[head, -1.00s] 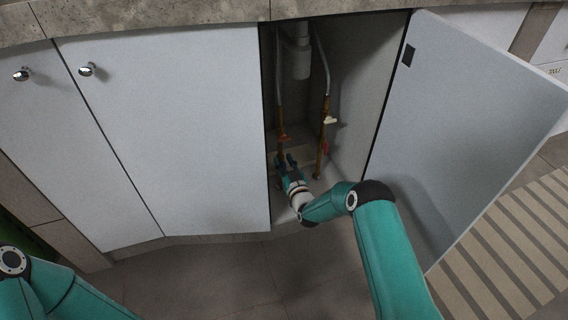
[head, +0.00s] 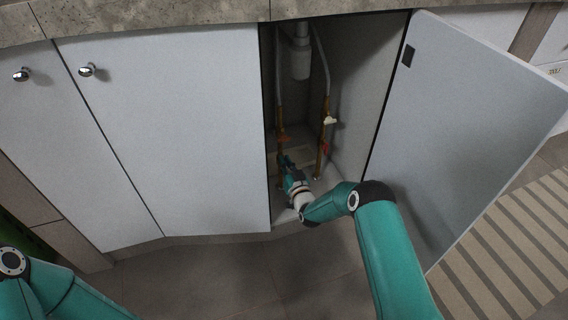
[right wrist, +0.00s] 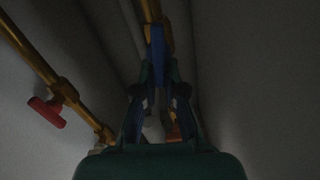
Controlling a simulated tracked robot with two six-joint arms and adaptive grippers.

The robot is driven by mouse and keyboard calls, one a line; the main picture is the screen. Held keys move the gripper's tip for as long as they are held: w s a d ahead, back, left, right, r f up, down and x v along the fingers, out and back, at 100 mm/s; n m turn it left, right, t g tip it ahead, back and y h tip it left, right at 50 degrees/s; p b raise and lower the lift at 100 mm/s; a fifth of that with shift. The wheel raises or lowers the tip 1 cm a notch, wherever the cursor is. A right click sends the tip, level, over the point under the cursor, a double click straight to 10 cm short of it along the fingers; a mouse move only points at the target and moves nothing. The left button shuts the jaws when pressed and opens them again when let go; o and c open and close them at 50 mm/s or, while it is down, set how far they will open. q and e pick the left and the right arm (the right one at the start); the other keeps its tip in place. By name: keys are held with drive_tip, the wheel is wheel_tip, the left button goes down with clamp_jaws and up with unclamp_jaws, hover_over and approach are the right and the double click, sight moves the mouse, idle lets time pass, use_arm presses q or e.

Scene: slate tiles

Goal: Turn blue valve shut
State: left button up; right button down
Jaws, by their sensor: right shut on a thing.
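The blue valve handle (right wrist: 157,62) shows in the right wrist view as a dark blue lever on a brass pipe (right wrist: 150,10). My right gripper (right wrist: 158,84) is shut on it, with one finger on each side. In the head view my right gripper (head: 283,160) reaches low into the open cabinet, at the left brass pipe (head: 280,120). There the blue handle is hidden or too small to make out. My left gripper is out of view; only part of its arm shows at the lower left.
Red handles (head: 325,149) (head: 283,138) and a cream handle (head: 329,120) sit on the pipes nearby. One red handle also shows in the right wrist view (right wrist: 46,112). The open door (head: 470,110) stands right of my arm; a closed door (head: 170,130) bounds the left.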

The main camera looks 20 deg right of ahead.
drive_tip(key=shift+d+f+m, duration=0.45)
drive_tip(key=shift+f+m, duration=0.05)
drive_tip(key=shift+m, duration=2.1)
drive_tip(key=shift+d+f+m, duration=0.4)
drive_tip(key=shift+f+m, duration=0.05)
drive_tip(key=shift+m, duration=2.15)
drive_tip(key=shift+d+f+m, duration=0.45)
drive_tip(key=shift+f+m, duration=0.05)
drive_tip(key=shift+m, duration=2.1)
drive_tip(key=c, duration=1.3)
unclamp_jaws()
drive_tip(key=shift+o, duration=0.3)
drive_tip(key=shift+a, duration=0.1)
drive_tip(key=shift+s, duration=0.1)
